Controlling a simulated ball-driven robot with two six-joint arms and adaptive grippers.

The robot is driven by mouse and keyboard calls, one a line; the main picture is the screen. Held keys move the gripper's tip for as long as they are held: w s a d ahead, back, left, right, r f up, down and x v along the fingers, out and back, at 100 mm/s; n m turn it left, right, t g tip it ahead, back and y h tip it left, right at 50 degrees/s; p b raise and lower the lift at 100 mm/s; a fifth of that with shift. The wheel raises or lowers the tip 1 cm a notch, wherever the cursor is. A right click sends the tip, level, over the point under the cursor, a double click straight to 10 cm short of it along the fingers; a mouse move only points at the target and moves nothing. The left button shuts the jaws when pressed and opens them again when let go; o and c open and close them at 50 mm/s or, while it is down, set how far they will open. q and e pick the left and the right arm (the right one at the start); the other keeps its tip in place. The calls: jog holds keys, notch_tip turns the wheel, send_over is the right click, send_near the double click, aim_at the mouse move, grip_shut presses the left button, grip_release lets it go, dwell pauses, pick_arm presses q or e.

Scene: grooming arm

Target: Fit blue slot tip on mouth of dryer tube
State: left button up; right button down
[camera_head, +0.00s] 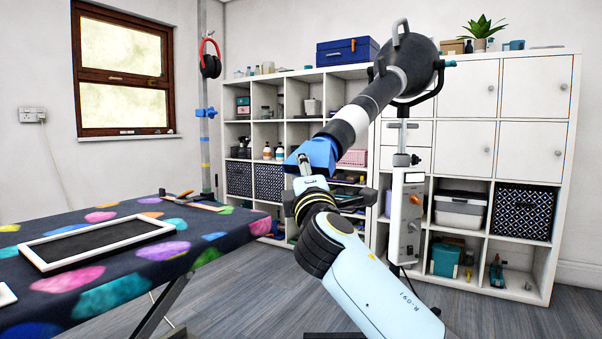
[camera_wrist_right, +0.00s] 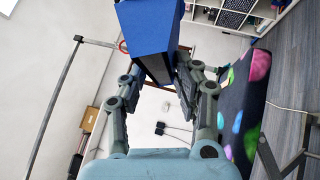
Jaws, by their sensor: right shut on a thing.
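The blue slot tip (camera_head: 320,153) is held by my right gripper (camera_head: 306,178), near the middle of the head view. In the right wrist view the tip (camera_wrist_right: 150,30) sits between the two fingers (camera_wrist_right: 160,82), its top cut off by the frame edge. The tube's opening is hidden. My left gripper is not in view.
The dryer hangs in a yoke on a stand with a control box (camera_head: 406,215). A table with a spotted cloth (camera_head: 225,240) stands left, carrying a framed dark panel (camera_head: 95,241). White shelves (camera_head: 470,175) line the wall behind. A pole (camera_head: 204,130) holds red headphones (camera_head: 210,60).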

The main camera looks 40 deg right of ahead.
jog(key=shift+w+d+r, duration=0.15)
jog(key=shift+d+r, duration=0.15)
jog(key=shift+d, duration=0.15)
jog(key=c, duration=0.9)
grip_release()
jog(key=shift+f, duration=0.1)
jog(key=shift+v, duration=6.05)
